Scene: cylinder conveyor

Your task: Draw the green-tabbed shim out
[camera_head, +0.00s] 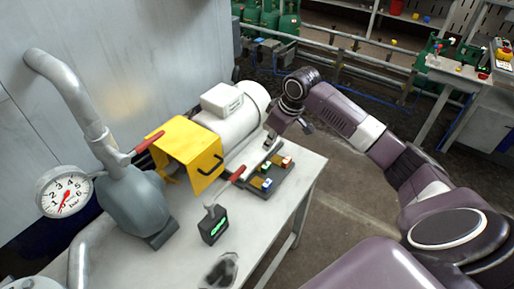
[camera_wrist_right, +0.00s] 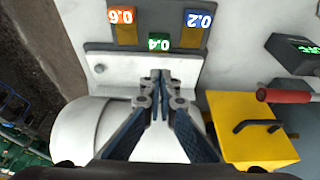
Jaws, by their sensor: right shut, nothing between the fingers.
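The green-tabbed shim (camera_wrist_right: 158,42), marked 0.4, shows in the right wrist view, between an orange tab (camera_wrist_right: 122,15) marked 0.6 and a blue tab (camera_wrist_right: 198,19) marked 0.2. The green tab sits nearer the grey plate (camera_wrist_right: 100,57) by the motor than the other two. My right gripper (camera_wrist_right: 160,76) is shut and empty, its tips over the plate and a little short of the green tab in the picture. In the head view my right gripper (camera_head: 269,144) is beside the motor, above the shim area. My left gripper is not in view.
A white motor (camera_head: 240,112) and yellow guard (camera_head: 188,153) stand behind the shims. A black box with a green display (camera_head: 213,225) and a grey pump with a gauge (camera_head: 64,193) are to the left. The table's right front corner (camera_head: 312,166) is clear.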

